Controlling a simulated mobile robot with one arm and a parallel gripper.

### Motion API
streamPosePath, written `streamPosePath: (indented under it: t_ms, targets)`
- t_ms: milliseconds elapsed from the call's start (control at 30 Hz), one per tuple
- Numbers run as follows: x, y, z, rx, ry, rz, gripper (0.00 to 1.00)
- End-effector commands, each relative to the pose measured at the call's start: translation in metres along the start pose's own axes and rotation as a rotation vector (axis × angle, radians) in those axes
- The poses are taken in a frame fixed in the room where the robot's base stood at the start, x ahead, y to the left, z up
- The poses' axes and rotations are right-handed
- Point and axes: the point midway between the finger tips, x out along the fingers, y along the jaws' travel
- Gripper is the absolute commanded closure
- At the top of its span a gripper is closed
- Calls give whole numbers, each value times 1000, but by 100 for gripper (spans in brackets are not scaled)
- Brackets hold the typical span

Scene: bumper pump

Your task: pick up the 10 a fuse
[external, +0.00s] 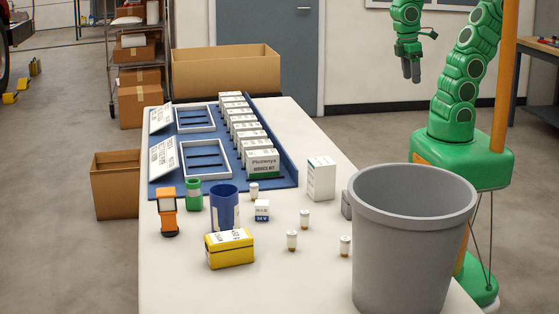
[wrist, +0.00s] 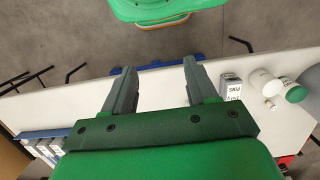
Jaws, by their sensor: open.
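Several small white cylinders with brownish ends stand on the white table, one near the blue cup (external: 254,190), one at the middle (external: 305,219), one in front (external: 292,240) and one beside the grey bin (external: 345,246). They look like fuses, but I cannot read any rating, so I cannot tell which is the 10 A fuse. My gripper (external: 411,70) hangs high beyond the table's right side, apart from everything. In the wrist view my gripper (wrist: 157,76) is open, with nothing between the fingers.
A large grey bin (external: 407,260) stands at the table's right front. A white box (external: 321,178), blue cup (external: 224,207), yellow box (external: 230,249), green cylinder (external: 194,194) and orange item (external: 167,212) are nearby. A blue tray (external: 284,170) holds white boxes and frames behind.

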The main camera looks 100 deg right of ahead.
Motion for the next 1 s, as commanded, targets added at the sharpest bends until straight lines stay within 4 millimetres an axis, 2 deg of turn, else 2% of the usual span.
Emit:
streamPosePath:
  t_ms: [167,267,600,1000]
  targets:
    - [-2,-9,-13,20,-22,-29,43]
    - [-5,-18,-28,43,-42,-59,43]
    - [-9,-51,-80,131,-127,-170,43]
    - [-4,-87,-146,246,-236,-293,43]
